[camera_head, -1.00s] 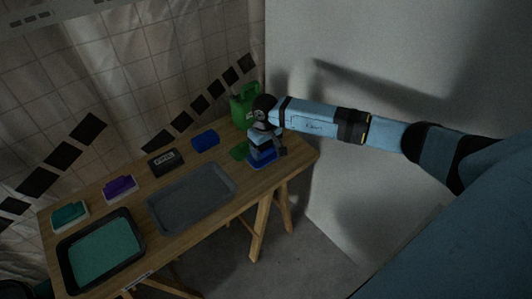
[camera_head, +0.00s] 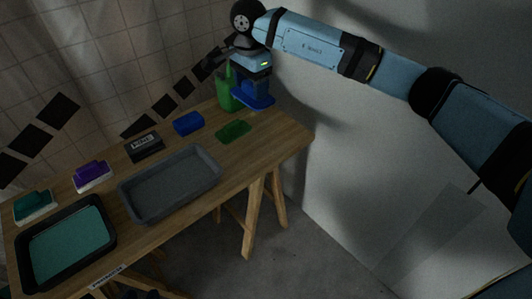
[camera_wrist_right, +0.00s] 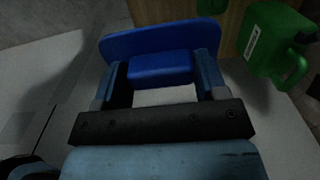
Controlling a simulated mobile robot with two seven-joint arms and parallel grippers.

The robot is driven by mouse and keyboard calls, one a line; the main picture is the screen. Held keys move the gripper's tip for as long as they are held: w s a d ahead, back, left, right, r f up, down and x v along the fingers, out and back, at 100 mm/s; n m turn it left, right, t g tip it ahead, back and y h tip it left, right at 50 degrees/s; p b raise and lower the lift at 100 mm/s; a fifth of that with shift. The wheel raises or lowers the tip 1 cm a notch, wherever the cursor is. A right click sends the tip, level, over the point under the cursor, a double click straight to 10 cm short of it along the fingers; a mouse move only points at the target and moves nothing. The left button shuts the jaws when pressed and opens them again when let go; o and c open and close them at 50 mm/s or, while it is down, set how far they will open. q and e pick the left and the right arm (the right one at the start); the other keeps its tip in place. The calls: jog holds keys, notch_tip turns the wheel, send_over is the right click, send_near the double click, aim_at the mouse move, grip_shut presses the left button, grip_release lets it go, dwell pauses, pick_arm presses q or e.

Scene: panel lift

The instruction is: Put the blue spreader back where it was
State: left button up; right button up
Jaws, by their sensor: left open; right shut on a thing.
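The blue spreader (camera_head: 262,101) hangs from my right gripper (camera_head: 251,84) above the far right end of the wooden table in the head view. In the right wrist view, the fingers of my right gripper (camera_wrist_right: 164,80) are shut on the handle of the blue spreader (camera_wrist_right: 120,44), with its wide blue plate beyond the fingertips. The spreader is in the air, in front of the green jug (camera_head: 226,93), which also shows in the right wrist view (camera_wrist_right: 270,38). My left gripper is not in view.
The wooden table (camera_head: 255,150) holds a grey tray (camera_head: 172,187), a black tray with teal content (camera_head: 110,232), a teal block (camera_head: 33,206), a purple block (camera_head: 93,175), a black labelled box (camera_head: 145,146), a blue block (camera_head: 188,124) and a flat green piece (camera_head: 234,131). The right corner is bare.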

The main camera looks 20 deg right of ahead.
jog(key=b, duration=0.2)
send_near(254, 151)
jog(key=shift+f, duration=0.8)
notch_tip(254, 151, down, 4)
jog(key=shift+f+b, duration=0.1)
jog(key=shift+b, duration=0.5)
jog(key=shift+f, duration=0.2)
jog(key=o, duration=0.9)
pick_arm(q)
jog(key=r, duration=0.1)
jog(key=w+d+r+t+h, duration=0.1)
jog(key=w+d+r+t, duration=0.1)
jog(key=r, duration=0.1)
jog(key=shift+h, duration=0.3)
pick_arm(e)
jog(key=shift+o, duration=0.2)
